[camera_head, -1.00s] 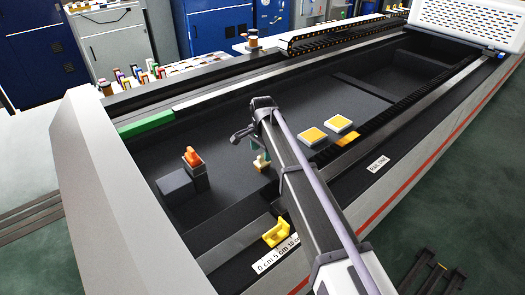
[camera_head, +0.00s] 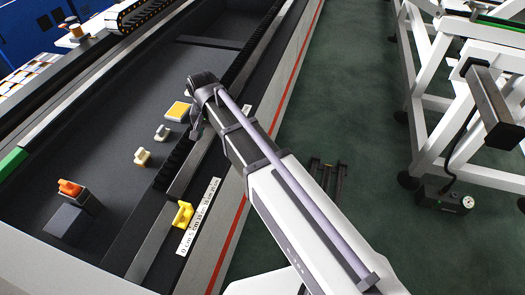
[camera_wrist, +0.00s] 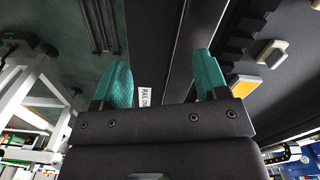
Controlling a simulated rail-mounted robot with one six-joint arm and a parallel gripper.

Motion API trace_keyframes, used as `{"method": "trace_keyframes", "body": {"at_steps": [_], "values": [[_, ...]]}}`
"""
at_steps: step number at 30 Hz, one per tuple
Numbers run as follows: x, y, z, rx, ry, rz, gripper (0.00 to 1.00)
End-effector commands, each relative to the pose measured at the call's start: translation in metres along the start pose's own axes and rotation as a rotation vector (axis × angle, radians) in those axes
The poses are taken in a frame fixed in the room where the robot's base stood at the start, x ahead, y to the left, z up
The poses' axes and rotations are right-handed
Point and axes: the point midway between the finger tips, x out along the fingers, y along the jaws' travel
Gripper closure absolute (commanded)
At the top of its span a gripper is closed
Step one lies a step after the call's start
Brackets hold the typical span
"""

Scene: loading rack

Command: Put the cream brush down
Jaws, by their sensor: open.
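Two small pale pieces stand on the dark bed in the head view: a cream one (camera_head: 142,157) with a slightly yellower base, and a paler, greyish-white one (camera_head: 162,132) behind it. I cannot tell for certain which is the cream brush. My gripper (camera_head: 197,128) is to the right of both, apart from them, near the black toothed strip. In the wrist view my gripper (camera_wrist: 163,82) shows two teal fingers spread wide with nothing between them. A pale block (camera_wrist: 271,53) lies right of the fingers there.
A yellow-topped pad (camera_head: 179,111) lies behind the pale pieces and beside my gripper. An orange piece (camera_head: 69,187) sits on a dark block at left. A yellow holder (camera_head: 182,214) stands on the front rail by the white scale label (camera_head: 198,217).

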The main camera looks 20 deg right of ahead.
Motion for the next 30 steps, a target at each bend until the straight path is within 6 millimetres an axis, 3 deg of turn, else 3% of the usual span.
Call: {"method": "trace_keyframes", "body": {"at_steps": [1, 3, 6, 7, 10, 30], "values": [[0.0, 0.063, 0.033, -0.042, 0.0, 0.0, 0.33], [0.0, 0.123, 0.062, -0.127, 0.0, -0.001, 0.33], [0.0, 0.175, 0.095, -0.218, 0.0, -0.001, 0.33], [0.0, 0.183, 0.1, -0.235, 0.0, -0.001, 0.33], [0.0, 0.195, 0.106, -0.268, 0.0, 0.0, 0.33], [0.0, 0.192, 0.102, -0.271, -0.001, 0.0, 0.33]]}}
